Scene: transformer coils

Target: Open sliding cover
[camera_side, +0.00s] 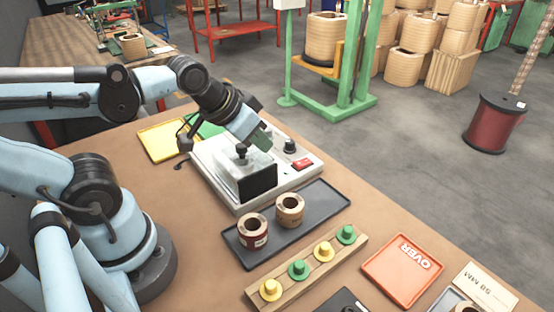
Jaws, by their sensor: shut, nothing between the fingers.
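The light grey test box (220,186) stands on the brown table. A clear sliding cover (236,164) with a black knob (241,151) sits on its near part, beside a dark front panel (257,183). My gripper (262,141) is shut and empty, just above and right of the knob in the picture. I cannot tell whether it touches the cover. The arm hides part of the box's far side.
A wooden rack (272,276) holds several yellow and green pegs. An orange "OVER" tray (384,289) lies right. Yellow (156,146) and green trays (205,126) lie behind.

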